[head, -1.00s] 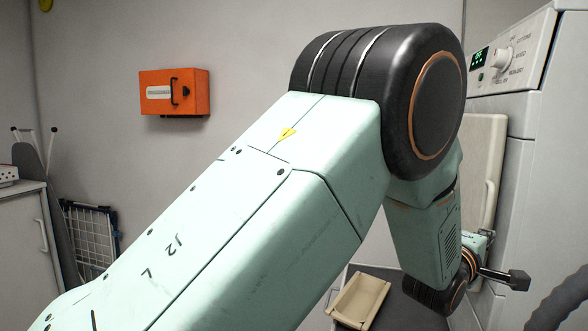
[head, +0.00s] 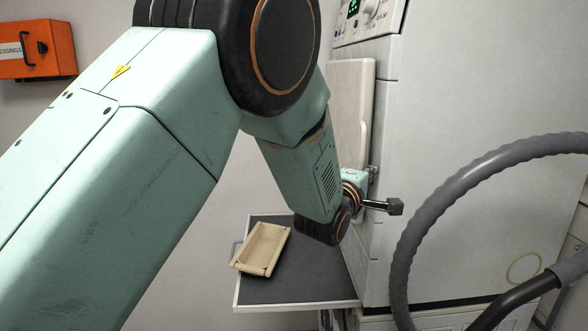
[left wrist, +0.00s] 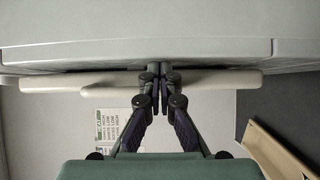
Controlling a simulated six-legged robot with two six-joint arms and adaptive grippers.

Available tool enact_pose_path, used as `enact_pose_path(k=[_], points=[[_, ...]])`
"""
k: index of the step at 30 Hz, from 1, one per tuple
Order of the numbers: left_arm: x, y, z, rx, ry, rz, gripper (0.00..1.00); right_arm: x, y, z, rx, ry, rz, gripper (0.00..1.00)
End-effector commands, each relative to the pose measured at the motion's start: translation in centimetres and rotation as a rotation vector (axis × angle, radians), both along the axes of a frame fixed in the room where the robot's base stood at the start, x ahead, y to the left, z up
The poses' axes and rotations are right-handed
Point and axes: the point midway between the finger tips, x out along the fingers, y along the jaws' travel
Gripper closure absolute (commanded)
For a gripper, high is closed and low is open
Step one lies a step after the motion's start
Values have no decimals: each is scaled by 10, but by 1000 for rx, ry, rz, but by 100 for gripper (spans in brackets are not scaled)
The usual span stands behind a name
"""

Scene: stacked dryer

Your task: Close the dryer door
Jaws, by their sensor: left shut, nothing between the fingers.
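The dryer (head: 450,110) is a tall white machine on the right of the head view, seen from its side. Its cream door (head: 347,95) stands along the front face, at the left edge of the body. In the left wrist view the door is a pale strip (left wrist: 215,82) close against the dryer front (left wrist: 150,50), with a thin dark gap between them. Whether it is latched I cannot tell. My left gripper (left wrist: 163,75) is shut and empty, with its fingertips at the door, touching or nearly so. In the head view my arm hides much of the door. My right gripper is not in view.
A dark pull-out shelf (head: 300,291) with a pale rim juts out below the door and carries a beige tray (head: 262,248). A thick grey hose (head: 425,215) loops at the right. An orange box (head: 38,50) hangs on the left wall.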

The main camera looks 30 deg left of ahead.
Motion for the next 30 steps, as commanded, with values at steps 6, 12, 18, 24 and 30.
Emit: enact_pose_path(k=[6, 12, 18, 24, 30], points=[[-23, 2, 0, 2, 1, 0, 100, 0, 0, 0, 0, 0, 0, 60], [-57, 6, 0, 1, 1, 0, 100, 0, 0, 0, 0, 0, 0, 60], [-90, 10, 1, 1, -1, -1, 100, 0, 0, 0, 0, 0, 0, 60], [-113, 13, 1, 0, -1, -1, 100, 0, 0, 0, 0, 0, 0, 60], [-119, 14, 0, 49, -5, -1, 100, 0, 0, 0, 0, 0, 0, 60]])
